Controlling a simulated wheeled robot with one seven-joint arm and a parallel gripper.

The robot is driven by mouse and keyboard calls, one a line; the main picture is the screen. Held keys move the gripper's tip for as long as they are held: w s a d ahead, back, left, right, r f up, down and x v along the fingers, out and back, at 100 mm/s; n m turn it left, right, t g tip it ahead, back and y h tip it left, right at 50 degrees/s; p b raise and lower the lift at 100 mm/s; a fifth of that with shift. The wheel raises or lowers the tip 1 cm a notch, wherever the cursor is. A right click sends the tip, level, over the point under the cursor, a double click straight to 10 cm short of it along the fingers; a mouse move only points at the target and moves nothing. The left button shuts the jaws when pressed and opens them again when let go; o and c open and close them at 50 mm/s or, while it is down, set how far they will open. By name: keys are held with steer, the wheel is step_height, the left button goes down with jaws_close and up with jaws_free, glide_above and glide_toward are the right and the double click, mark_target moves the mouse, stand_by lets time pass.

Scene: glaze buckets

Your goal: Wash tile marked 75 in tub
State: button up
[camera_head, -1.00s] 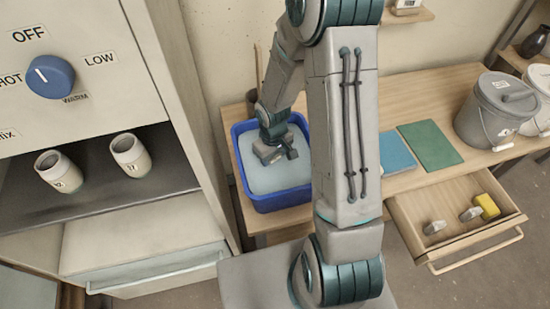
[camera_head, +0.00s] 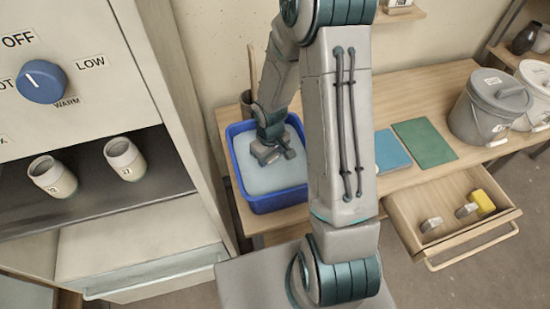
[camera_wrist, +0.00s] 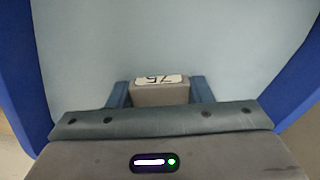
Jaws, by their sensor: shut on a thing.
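The tile marked 75 (camera_wrist: 160,92) shows in the wrist view as a grey block with a white label, its number upside down there. My gripper (camera_wrist: 160,95) is shut on it, one finger on each side. The blue tub (camera_head: 276,203) stands on the bench in the head view, filled with pale, greyish liquid (camera_head: 262,177). My gripper (camera_head: 272,154) points down inside the tub, at or just above the liquid; I cannot tell how deep the tile is. The tile is hidden in the head view.
An open drawer (camera_head: 445,235) at the right holds small grey blocks and a yellow block (camera_head: 483,201). Blue (camera_head: 391,151) and green (camera_head: 424,142) mats and a lidded grey bucket (camera_head: 487,110) are on the bench. Two cups (camera_head: 124,158) stand in the cabinet at left.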

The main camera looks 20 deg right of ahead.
steer(key=shift+a, duration=0.4)
steer(key=shift+d, duration=0.15)
steer(key=shift+d, duration=1.1)
steer(key=shift+a, duration=0.15)
steer(key=shift+a, duration=1.1)
steer(key=shift+d, duration=0.15)
steer(key=shift+d, duration=1.1)
steer(key=shift+r+p, duration=3)
steer(key=shift+r, duration=0.8)
